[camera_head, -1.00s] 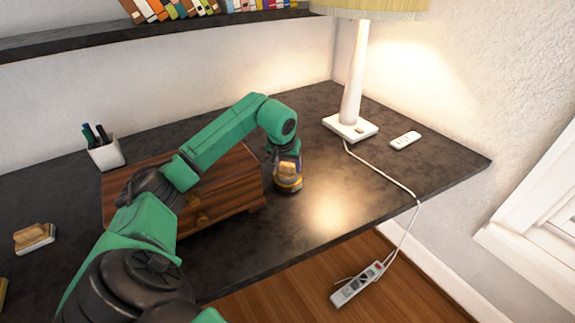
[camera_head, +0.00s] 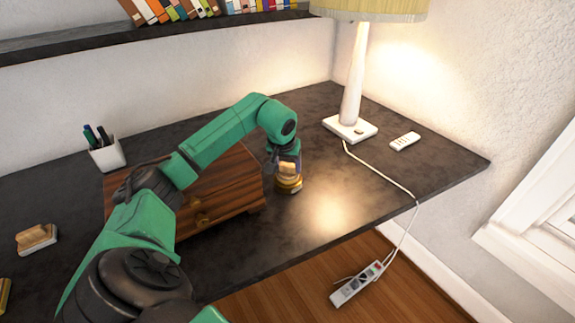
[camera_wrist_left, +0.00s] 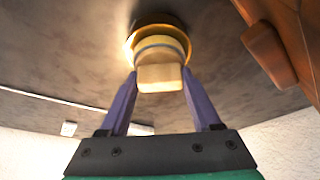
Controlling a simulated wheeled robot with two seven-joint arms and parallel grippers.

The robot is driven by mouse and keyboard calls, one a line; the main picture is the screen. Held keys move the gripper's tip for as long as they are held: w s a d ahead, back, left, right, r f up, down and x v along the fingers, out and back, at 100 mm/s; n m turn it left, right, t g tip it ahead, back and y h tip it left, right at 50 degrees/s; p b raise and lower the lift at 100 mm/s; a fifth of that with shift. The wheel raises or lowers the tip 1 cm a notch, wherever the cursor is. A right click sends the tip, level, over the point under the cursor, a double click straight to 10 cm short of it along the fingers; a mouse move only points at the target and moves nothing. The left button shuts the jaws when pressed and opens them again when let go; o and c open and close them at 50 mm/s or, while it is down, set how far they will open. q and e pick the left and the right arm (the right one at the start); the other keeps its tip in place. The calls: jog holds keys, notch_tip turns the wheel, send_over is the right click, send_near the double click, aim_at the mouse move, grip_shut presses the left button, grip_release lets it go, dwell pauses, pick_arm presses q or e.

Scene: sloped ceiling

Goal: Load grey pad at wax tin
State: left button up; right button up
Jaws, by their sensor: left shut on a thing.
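My left gripper (camera_head: 288,165) points down over the right part of the desk, right of the wooden drawer box. It is shut on the wooden handle of the grey pad (camera_wrist_left: 160,77), whose blue-grey band shows beyond the handle in the left wrist view. The round, gold-coloured wax tin (camera_head: 290,186) stands on the desk directly under the pad; its gold rim (camera_wrist_left: 183,35) surrounds the pad in the wrist view. The pad is at the tin's opening, but I cannot tell whether it touches the wax. My right gripper is not in view.
The drawer box (camera_head: 232,190) stands close left of the tin. A second wooden-handled pad (camera_head: 37,238) lies at the left, with a pen cup (camera_head: 107,154) behind. The desk right of the tin is clear.

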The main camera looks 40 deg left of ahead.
aim_at(288, 165)
pick_arm(q)
notch_tip(288, 165, up, 7)
jog(key=p, duration=0.5)
jog(key=shift+f, duration=0.25)
